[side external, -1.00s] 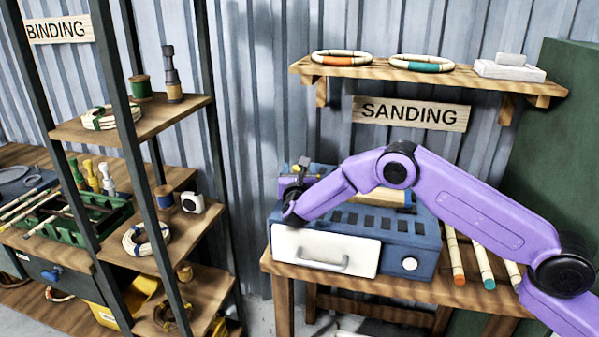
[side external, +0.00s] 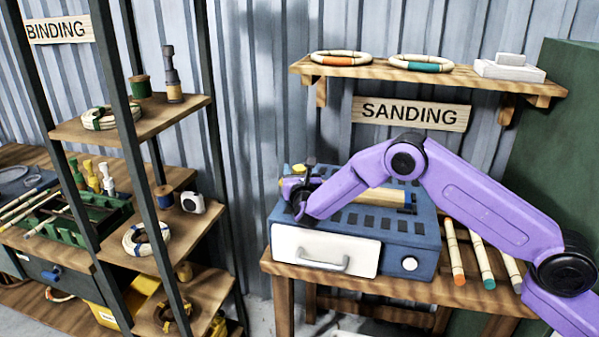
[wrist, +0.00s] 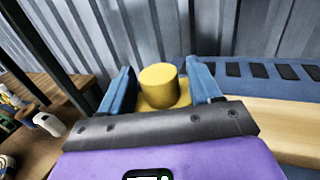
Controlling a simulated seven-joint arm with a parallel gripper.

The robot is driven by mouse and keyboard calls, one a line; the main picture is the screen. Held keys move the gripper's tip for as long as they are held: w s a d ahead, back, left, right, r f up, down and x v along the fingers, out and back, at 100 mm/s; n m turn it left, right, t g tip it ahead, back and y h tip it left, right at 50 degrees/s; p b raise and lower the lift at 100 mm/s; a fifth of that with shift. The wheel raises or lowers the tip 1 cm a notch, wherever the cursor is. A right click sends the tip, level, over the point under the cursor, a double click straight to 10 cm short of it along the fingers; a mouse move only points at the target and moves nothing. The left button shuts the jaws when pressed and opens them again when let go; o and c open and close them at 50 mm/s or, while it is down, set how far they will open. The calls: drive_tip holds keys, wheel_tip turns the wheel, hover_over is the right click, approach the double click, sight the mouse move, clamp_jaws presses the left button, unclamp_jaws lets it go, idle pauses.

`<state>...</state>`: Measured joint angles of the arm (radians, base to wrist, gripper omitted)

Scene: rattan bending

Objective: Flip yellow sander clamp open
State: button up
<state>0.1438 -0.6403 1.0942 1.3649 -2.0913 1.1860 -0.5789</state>
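The yellow clamp (wrist: 159,87) shows in the wrist view as a short upright cylinder on a yellow base. In the side view only a small yellow part of it (side external: 299,169) shows at the back left of the blue sander (side external: 355,222). My gripper (side external: 303,181) is over the sander's left end, by the clamp. In the wrist view my gripper (wrist: 161,78) has its two blue fingers apart, one on each side of the yellow cylinder, with narrow gaps. A light wooden piece (wrist: 275,118) lies along the sander to the right of the clamp.
The sander stands on a wooden table (side external: 400,285), with several rattan sticks (side external: 482,255) to its right. A wall shelf (side external: 440,75) with two rings hangs above. A tall rack (side external: 185,235) stands to the left. The corrugated wall is close behind.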

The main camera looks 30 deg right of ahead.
drive_tip(key=shift+s+a, duration=0.1)
drive_tip(key=v, duration=1.7)
drive_tip(key=shift+s+a, duration=0.1)
drive_tip(key=shift+r, duration=0.1)
drive_tip(key=shift+x, duration=1.2)
drive_tip(key=x, duration=1.7)
drive_tip(key=shift+r, duration=0.2)
drive_tip(key=c, duration=1)
